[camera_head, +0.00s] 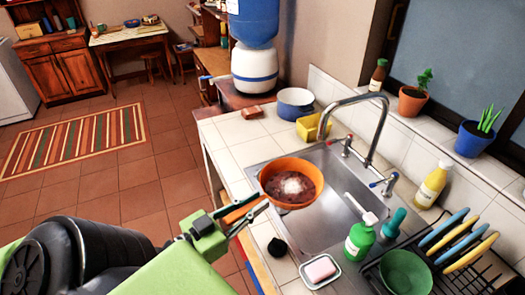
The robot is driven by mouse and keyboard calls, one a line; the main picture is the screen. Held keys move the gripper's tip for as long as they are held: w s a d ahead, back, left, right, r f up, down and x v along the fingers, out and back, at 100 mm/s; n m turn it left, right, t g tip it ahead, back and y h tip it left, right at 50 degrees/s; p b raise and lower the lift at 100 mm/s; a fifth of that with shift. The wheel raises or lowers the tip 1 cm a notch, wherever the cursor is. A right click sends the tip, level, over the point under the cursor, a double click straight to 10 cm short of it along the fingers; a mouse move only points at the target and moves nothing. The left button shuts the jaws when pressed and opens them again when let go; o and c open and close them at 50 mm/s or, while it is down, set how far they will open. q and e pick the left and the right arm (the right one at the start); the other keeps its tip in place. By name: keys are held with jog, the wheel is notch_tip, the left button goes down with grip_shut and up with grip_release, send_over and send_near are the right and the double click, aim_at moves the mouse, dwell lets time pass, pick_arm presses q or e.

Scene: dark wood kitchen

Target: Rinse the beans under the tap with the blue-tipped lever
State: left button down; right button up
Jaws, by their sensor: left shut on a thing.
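An orange bowl (308,166) holds dark brown beans (275,187) with a pale white patch in the middle. It is over the left part of the steel sink (332,219). No water stream shows. The blue-tipped lever (384,184) is right of the tap, and a red-tipped lever (338,144) is left of it. My right gripper is out of view.
Near the sink's front right are a green soap bottle (359,241), a soap dish (320,271) and a dish rack (449,263). A yellow bottle (431,186) stands behind. A blue-and-white pot (295,102) and yellow box (312,126) are at the back left.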

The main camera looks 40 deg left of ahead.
aim_at(265, 195)
pick_arm(q)
jog(key=shift+w, duration=0.2)
jog(key=shift+w+a+f+b, duration=0.2)
jog(key=shift+w+b, duration=0.05)
jog(key=shift+w, duration=0.3)
jog(key=shift+w+a+f+b, duration=0.2)
jog(key=shift+w+b, duration=0.05)
jog(key=shift+w, duration=0.3)
jog(key=shift+w+d, duration=0.2)
jog(key=shift+w, duration=0.65)
jog(key=shift+w+f, duration=0.15)
jog(key=shift+w, duration=0.45)
jog(key=shift+w+f, duration=0.15)
jog(key=shift+w, duration=0.45)
jog(key=shift+w+f+b, duration=0.25)
jog(key=shift+w+b, duration=0.1)
jog(key=shift+w, duration=0.85)
jog(key=shift+w+d+f, duration=0.15)
jog(key=shift+w, duration=1.1)
jog(key=shift+w+f, duration=0.2)
jog(key=shift+w, duration=0.4)
jog(key=shift+w+f, duration=0.15)
jog(key=shift+w, duration=0.45)
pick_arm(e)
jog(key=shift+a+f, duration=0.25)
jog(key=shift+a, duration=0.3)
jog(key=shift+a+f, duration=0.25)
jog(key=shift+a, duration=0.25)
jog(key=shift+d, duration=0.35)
